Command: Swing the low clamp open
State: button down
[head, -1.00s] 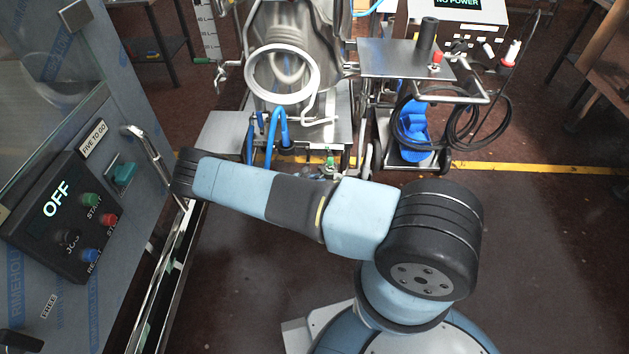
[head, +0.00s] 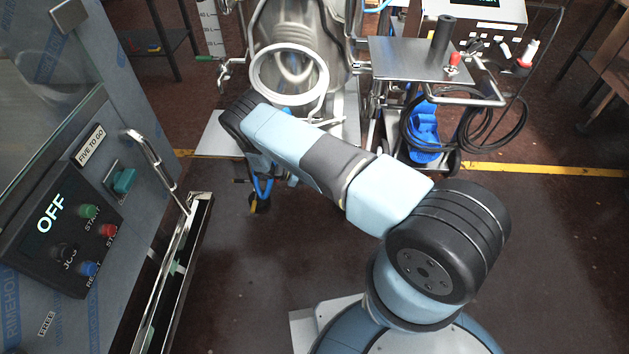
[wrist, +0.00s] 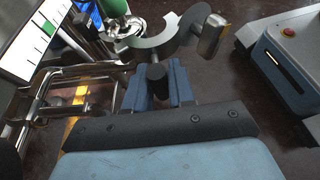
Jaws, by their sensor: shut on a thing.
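In the wrist view, a grey curved clamp arm (wrist: 158,44) stands beyond my gripper, its hollow side facing away from me. A metal wing piece (wrist: 212,36) is at its right end. A short black knob (wrist: 157,75) sits between the blue fingers of my gripper (wrist: 160,88), which are shut on it. A silver flange (wrist: 124,40) with a green part (wrist: 113,8) is at the arm's left end; whether they touch I cannot tell. In the head view my forearm hides the gripper and the clamp.
In the head view, a control panel (head: 62,215) and metal handle (head: 150,155) are at left. The steel vessel with its round ring (head: 288,75) is behind my arm. A trolley (head: 425,60) with cables stands right of it.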

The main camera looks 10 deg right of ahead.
jog(key=shift+w+d+m+g, duration=0.1)
jog(key=shift+d+m+g, duration=0.25)
jog(key=shift+g, duration=0.25)
jog(key=shift+d, duration=0.1)
jog(key=c, duration=1.2)
grip_release()
jog(key=shift+o, duration=0.9)
jog(key=shift+a, duration=0.25)
jog(key=shift+w+a+r, duration=0.15)
jog(key=shift+a, duration=0.35)
jog(key=v, duration=1.2)
jog(key=shift+a+r, duration=0.2)
jog(key=shift+r, duration=0.05)
jog(key=shift+w, duration=0.1)
jog(key=shift+c, duration=0.3)
